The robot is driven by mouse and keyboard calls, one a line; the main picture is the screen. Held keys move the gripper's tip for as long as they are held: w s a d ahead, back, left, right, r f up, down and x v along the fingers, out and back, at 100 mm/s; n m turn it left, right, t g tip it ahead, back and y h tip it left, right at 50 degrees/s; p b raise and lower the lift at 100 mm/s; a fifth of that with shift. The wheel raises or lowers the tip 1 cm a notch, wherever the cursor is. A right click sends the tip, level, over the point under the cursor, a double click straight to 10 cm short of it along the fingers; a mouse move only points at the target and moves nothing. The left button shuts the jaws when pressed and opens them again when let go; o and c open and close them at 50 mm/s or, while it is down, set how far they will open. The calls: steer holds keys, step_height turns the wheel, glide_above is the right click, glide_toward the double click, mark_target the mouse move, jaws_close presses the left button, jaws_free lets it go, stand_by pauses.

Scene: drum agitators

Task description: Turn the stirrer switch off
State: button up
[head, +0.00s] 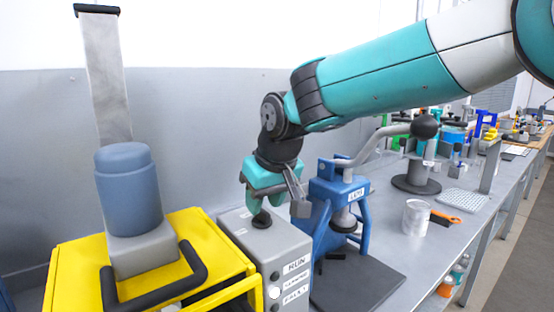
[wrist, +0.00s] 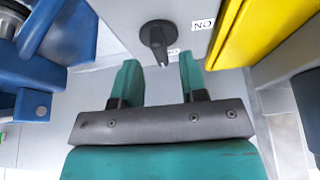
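The stirrer switch is a dark rotary knob (wrist: 157,38) on top of a grey control box (head: 262,247). In the head view the knob (head: 261,219) shows just under my gripper (head: 268,200). In the wrist view my gripper (wrist: 158,65) is open, its two teal fingers apart and empty. The knob lies just beyond the fingertips, in line with the gap between them. Its narrow bar points toward the gripper. An upside-down ON label (wrist: 203,24) sits right of the knob. A second small label (wrist: 173,51) near the bar's end is partly hidden and unreadable.
A yellow frame (head: 90,262) with a blue-grey motor (head: 130,190) stands left of the box. A blue press (head: 338,207) with a lever stands close on the right.

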steer(key=b+v, duration=0.1)
steer(key=v, duration=1.4)
steer(key=shift+r, duration=0.25)
steer(key=s+d+f+g, duration=0.1)
steer(key=s+d+f, duration=0.2)
steer(key=s+f, duration=0.3)
steer(key=s+d+f+g+y, duration=0.1)
steer(key=s+d+f, duration=0.3)
steer(key=s, duration=0.5)
steer(key=s+d+f+g, duration=0.1)
steer(key=s+d+f, duration=0.3)
steer(key=s+f, duration=0.3)
step_height(320, 180, down, 2)
steer(key=shift+s+d+f+g+y, duration=0.1)
steer(key=shift+s+d+g+y, duration=0.2)
steer(key=shift+g, duration=0.1)
